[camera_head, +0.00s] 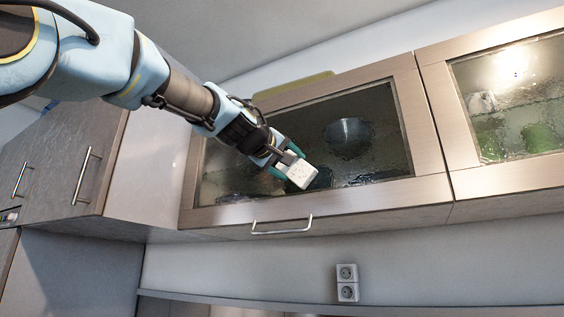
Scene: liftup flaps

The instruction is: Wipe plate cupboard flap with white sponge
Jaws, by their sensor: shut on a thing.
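My gripper (281,160) is shut on a white sponge (302,174). It holds the sponge in front of the lower middle of a wall cupboard's glass flap. I cannot tell whether the sponge touches the glass. The flap (430,190) has a wood-toned frame around a textured, dark glass pane (365,160) and looks closed. A metal handle (281,231) sits on its lower edge. Blurred round shapes, perhaps plates, show behind the glass. My arm covers the upper left part of the flap.
A second glass-fronted cupboard (462,183) adjoins on the right, with green shapes behind its glass. Tall cabinets with a bar handle (86,176) stand at the left. A yellowish flat object (293,88) lies on top of the cupboard. Wall sockets (347,283) are below.

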